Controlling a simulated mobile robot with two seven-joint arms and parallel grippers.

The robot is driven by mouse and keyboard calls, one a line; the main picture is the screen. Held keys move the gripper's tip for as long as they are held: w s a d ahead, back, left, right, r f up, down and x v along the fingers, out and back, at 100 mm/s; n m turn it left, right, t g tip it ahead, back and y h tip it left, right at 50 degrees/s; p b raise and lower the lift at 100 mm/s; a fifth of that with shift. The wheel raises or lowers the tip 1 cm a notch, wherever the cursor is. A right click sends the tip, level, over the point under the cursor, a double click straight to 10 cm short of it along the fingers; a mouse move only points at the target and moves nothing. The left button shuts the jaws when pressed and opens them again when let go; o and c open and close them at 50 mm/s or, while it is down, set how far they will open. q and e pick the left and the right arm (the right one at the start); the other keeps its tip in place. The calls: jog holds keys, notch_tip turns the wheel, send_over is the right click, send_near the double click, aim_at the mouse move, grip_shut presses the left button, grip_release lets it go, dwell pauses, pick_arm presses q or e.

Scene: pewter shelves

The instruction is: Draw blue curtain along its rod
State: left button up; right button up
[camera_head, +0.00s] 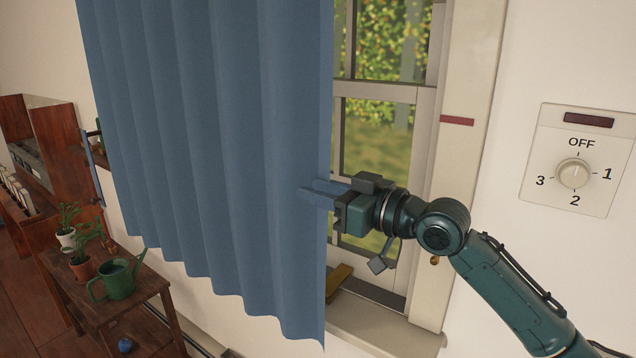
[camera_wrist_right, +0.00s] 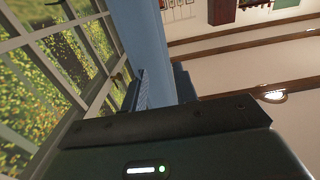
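The blue curtain (camera_head: 200,130) hangs in soft folds across the left part of the window (camera_head: 385,130), whose right part is uncovered. Its rod is above the picture and does not show. My right gripper (camera_head: 318,194) is at the curtain's right edge, about halfway down the window. Its two fingers point left and look spread apart. In the right wrist view the curtain (camera_wrist_right: 140,35) runs down into the gap between the fingers (camera_wrist_right: 160,88); whether they touch the cloth I cannot tell. My left gripper is not in view.
A red strip (camera_head: 457,121) marks the right window frame. A dial panel (camera_head: 578,160) is on the wall at right. The window sill (camera_head: 385,330) lies below. A wooden bench (camera_head: 110,315) with a green watering can (camera_head: 118,279) and potted plants stands at lower left.

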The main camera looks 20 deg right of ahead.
jog(key=shift+w+a, duration=0.25)
jog(key=shift+c, duration=0.2)
grip_shut()
dwell(0.3)
